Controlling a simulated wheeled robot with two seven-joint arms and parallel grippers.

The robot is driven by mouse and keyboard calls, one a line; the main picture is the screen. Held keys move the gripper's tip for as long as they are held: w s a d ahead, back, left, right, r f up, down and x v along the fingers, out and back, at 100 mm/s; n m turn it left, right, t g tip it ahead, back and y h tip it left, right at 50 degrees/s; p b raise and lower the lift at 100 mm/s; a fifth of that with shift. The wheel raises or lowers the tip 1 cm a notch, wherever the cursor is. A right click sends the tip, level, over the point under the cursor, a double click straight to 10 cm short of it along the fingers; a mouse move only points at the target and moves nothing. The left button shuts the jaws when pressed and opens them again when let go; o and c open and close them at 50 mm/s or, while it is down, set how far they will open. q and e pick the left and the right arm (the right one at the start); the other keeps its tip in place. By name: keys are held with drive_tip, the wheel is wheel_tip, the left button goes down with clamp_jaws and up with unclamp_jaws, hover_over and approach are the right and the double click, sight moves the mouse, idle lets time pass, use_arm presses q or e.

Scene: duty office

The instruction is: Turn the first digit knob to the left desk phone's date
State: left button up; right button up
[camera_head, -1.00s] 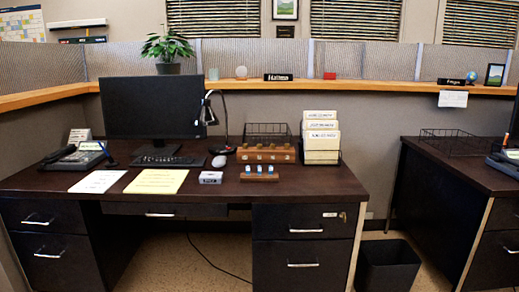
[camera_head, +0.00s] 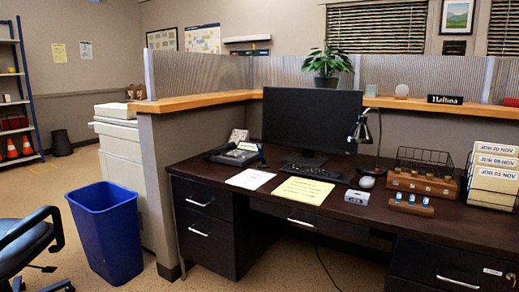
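The left desk phone (camera_head: 236,154), dark with a handset, sits at the left end of the dark desk (camera_head: 330,226); any date on it is too small to read. A small white card (camera_head: 238,136) stands behind it. A wooden block (camera_head: 423,184) with several round light spots on its front and a lower wooden holder (camera_head: 411,206) with blue-and-white pieces stand on the right. A small grey box (camera_head: 356,197) lies left of the holder. I cannot tell which of these carries the digit knob. Neither of my grippers is in view.
A monitor (camera_head: 311,120), keyboard, lamp (camera_head: 362,132), mouse and two paper sheets (camera_head: 304,190) occupy the desk. A file holder (camera_head: 493,175) with "NOV" cards stands at right. A blue bin (camera_head: 107,232) and office chair (camera_head: 29,246) stand on the floor left of the desk.

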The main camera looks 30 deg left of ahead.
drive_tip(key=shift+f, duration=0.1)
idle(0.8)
